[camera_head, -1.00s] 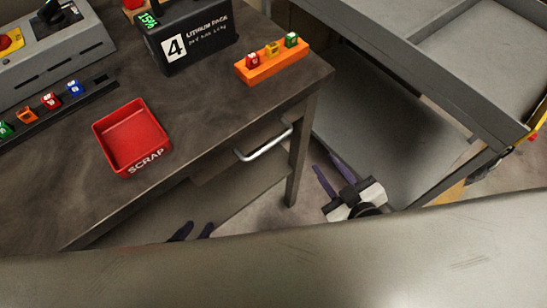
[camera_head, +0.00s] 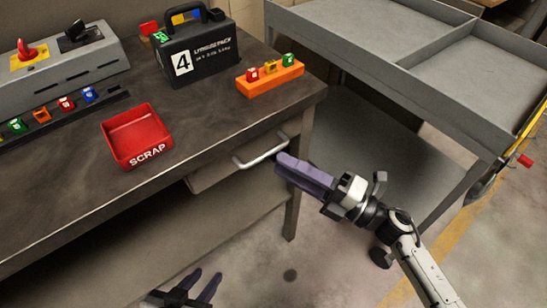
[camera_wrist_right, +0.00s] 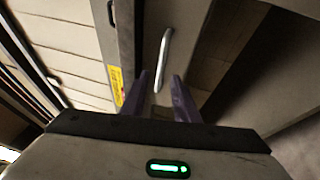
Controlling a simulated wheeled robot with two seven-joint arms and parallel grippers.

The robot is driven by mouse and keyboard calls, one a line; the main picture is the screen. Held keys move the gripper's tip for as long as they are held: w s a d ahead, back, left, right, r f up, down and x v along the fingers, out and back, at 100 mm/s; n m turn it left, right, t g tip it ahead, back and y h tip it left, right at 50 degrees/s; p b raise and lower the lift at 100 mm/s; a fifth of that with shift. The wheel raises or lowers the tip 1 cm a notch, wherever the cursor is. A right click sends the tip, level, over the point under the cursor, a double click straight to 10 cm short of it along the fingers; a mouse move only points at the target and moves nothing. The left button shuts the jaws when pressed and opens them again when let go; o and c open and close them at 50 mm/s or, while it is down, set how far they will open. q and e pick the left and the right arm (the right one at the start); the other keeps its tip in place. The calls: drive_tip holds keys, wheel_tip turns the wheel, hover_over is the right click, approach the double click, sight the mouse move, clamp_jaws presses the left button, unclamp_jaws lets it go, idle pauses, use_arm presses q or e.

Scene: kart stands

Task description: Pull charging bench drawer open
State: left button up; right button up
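The charging bench drawer (camera_head: 215,177) sits under the dark bench top (camera_head: 60,190) and looks closed. Its silver bar handle (camera_head: 262,157) is on the front near the right bench leg. My right gripper (camera_head: 284,168) is just right of the handle, its purple fingers pointing at it. In the right wrist view the handle (camera_wrist_right: 164,58) stands ahead of the two fingers (camera_wrist_right: 160,95), which are apart with nothing between them; contact does not show. My left gripper (camera_head: 208,284) is low at the bottom edge, its fingers apart and empty.
On the bench are a red scrap tray (camera_head: 137,135), a black battery pack (camera_head: 195,50), an orange block with coloured pieces (camera_head: 270,78) and a grey switch unit (camera_head: 60,65). A grey cart (camera_head: 400,85) stands close at the right. The floor in front is clear.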

drive_tip(key=shift+x, duration=2.05)
clamp_jaws()
